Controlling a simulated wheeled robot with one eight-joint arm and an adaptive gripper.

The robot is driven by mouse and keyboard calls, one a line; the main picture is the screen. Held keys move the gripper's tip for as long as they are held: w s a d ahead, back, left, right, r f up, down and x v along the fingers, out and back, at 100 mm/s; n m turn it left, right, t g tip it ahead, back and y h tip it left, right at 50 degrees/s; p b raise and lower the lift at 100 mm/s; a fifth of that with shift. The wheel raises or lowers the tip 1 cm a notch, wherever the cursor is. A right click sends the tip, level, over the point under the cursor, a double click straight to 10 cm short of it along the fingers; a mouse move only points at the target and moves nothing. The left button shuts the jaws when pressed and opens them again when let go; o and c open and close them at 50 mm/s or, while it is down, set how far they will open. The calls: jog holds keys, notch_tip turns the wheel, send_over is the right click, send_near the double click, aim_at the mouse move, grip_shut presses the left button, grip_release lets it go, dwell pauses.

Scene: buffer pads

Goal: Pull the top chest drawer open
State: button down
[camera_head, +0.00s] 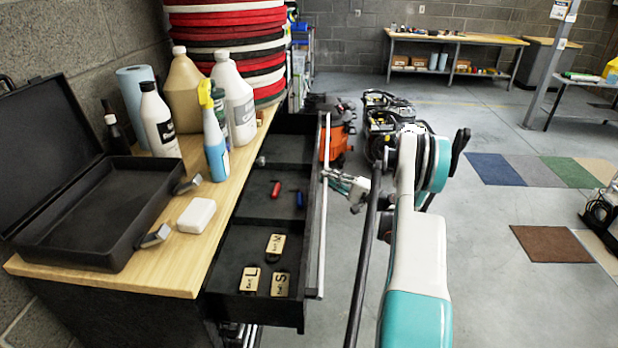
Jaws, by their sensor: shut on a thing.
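The top chest drawer (307,255) stands pulled out to the right of the wooden-topped chest (185,255). Its black interior shows dividers, wooden tags marked with letters, and small red and blue items. A long pale handle bar (322,230) runs along its front edge. My gripper (328,174) is at this bar, around the middle to far part of the drawer front, and is shut on it. The fingertips are small and partly hidden by the bar. My arm reaches in from the lower right.
On the chest top are an open black case (90,225), a white box (196,215), a spray bottle (214,140) and several jugs and bottles. Round pads (225,40) are stacked behind. Machines (385,120) stand beyond the drawer. The floor to the right is open, with flat mats (550,244).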

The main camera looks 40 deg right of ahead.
jog(key=shift+s+d, duration=1.7)
jog(key=shift+s, duration=0.3)
jog(key=c, duration=1.9)
grip_release()
jog(key=v, duration=1.2)
